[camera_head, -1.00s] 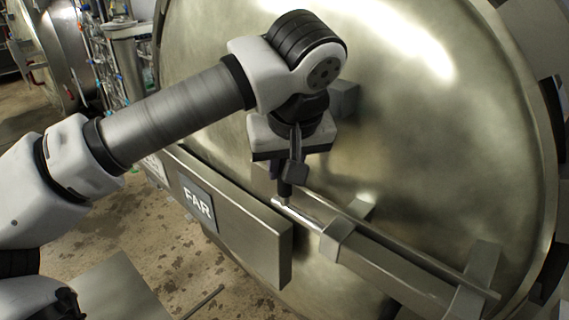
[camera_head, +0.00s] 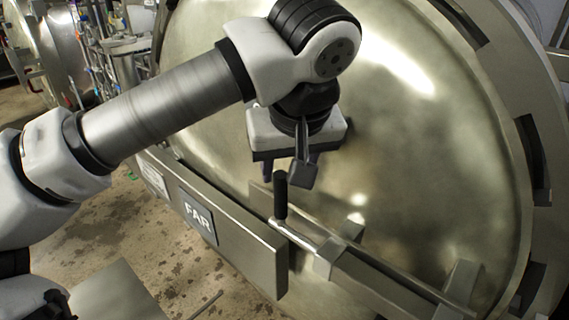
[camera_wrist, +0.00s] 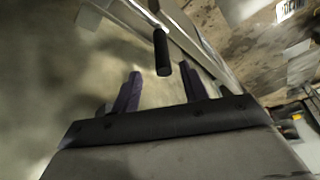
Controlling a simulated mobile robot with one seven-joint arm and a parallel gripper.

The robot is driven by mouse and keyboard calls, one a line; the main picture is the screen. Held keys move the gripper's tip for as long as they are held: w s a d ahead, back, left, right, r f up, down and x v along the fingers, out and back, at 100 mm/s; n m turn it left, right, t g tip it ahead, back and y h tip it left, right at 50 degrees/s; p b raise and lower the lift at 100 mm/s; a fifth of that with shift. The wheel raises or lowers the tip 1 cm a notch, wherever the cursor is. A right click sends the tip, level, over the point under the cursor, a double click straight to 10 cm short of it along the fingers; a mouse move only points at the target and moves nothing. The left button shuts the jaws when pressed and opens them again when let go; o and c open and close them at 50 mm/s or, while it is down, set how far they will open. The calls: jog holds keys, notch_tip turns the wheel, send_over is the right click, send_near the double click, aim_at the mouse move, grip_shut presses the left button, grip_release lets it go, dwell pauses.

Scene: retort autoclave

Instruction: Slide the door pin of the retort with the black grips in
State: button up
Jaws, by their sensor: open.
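The door pin (camera_head: 306,237) is a bright steel rod lying along the round retort door. Its upright black grip (camera_head: 281,194) stands near the pin's left end, and the pin passes right into a bracket (camera_head: 333,255). My gripper (camera_head: 284,176) is open and empty, just above the black grip. In the wrist view the black grip (camera_wrist: 162,52) shows beyond my two purple-sided fingers (camera_wrist: 160,82), in line with the gap between them and seemingly apart from both. The pin's far left end is partly hidden by the grip and beam.
A grey beam with a FAR label (camera_head: 262,255) runs along the front left of the door (camera_head: 420,130). A square bar (camera_head: 385,284) continues right of the bracket. Stained floor (camera_head: 175,255) lies lower left. Another vessel (camera_head: 62,62) and pipework are at the back left.

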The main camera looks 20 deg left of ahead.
jog(key=p+v, duration=0.2)
jog(key=v, duration=0.3)
jog(key=shift+s+d+r+p, duration=0.1)
jog(key=shift+r+p, duration=0.1)
jog(key=shift+p, duration=0.15)
